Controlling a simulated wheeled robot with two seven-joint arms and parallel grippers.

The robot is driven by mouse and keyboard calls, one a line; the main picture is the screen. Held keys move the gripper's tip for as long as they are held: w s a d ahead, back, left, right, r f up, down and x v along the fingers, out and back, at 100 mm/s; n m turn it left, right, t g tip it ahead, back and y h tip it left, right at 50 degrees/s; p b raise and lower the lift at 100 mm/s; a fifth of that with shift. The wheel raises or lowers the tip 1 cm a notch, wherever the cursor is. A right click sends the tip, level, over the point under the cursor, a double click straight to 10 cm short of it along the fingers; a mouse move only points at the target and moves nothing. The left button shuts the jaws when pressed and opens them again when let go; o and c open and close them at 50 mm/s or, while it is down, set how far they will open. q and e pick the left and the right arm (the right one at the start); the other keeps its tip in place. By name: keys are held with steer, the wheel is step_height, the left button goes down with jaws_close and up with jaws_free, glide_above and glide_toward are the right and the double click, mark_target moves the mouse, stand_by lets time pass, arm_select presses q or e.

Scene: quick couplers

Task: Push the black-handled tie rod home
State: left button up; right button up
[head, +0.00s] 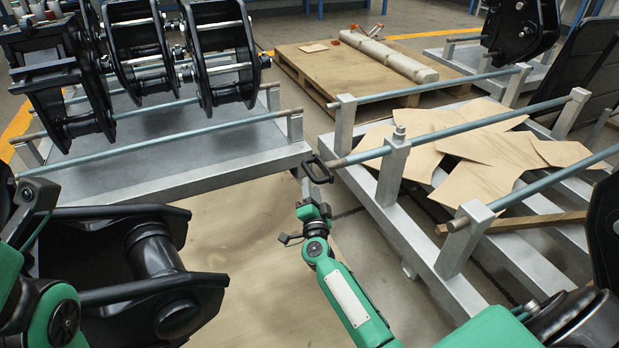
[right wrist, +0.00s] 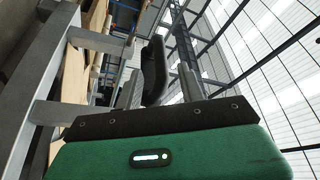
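The tie rod (head: 480,124) is a blue-grey bar lying across the metal frame on the right, passing through the near post with a bolt on top and reaching a far post. Its black handle (head: 317,171) is a loop at the rod's near left end, and a stretch of bare rod shows between handle and post. My right gripper (head: 307,190) is at the handle, just below it in the head view. In the right wrist view the handle (right wrist: 155,72) stands between the two grey fingers, which are apart with gaps visible; contact cannot be told. My left arm shows at the left edge, its fingers unseen.
Other blue-grey rods lie parallel on the right frame (head: 437,262), with cardboard sheets (head: 480,145) between them. A second metal frame (head: 200,172) stands left, with black couplers (head: 222,50) above it. A large black coupler (head: 150,245) is near my left arm.

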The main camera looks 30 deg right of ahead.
mark_target(310, 173)
steer(key=b+x, duration=0.2)
steer(key=x, duration=0.4)
steer(key=shift+w+d, duration=0.1)
steer(key=shift+w, duration=0.1)
steer(key=shift+c, duration=0.4)
jaws_close()
